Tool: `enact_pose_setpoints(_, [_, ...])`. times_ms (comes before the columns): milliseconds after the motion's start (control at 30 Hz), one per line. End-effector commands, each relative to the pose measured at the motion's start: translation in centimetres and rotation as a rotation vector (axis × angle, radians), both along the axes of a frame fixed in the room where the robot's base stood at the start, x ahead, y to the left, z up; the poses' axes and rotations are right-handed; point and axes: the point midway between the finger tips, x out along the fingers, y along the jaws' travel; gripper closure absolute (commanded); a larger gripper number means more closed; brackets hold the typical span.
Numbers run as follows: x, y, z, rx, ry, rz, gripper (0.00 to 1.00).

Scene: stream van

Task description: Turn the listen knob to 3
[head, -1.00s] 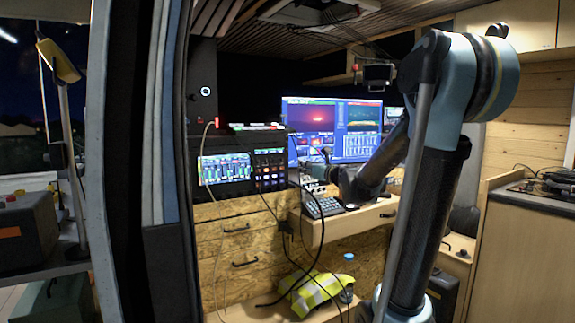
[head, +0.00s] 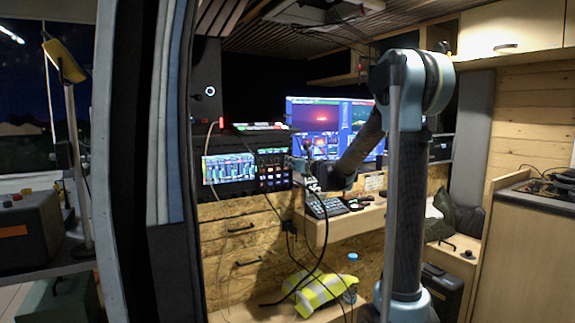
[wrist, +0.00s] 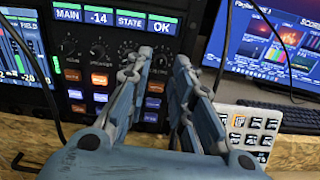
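A black audio panel (wrist: 100,22) with several knobs fills the upper left of the wrist view; its displays read MAIN, -14, STATE and OK. Black knobs (wrist: 97,48) sit in a row below the displays. Their small labels cannot be read, so I cannot tell which is the listen knob or where it points. The panel also shows in the head view (head: 271,168). My gripper (wrist: 162,60) is open, with a gap between its fingertips, in front of the panel's right part. Its fingers hide part of the knob row; contact with a knob cannot be told.
Black cables hang before the panel. A wooden desk (head: 345,222) and a hi-vis vest (head: 320,291) are below.

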Motion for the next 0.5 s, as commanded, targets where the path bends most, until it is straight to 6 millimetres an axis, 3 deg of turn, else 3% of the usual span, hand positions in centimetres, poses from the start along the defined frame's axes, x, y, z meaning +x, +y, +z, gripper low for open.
enact_pose_setpoints(200, [1.7, 1.1, 0.0, 0.000, 0.000, -0.001, 0.79])
enact_pose_setpoints(500, [2.1, 1.4, 0.0, 0.000, 0.000, -0.001, 0.79])
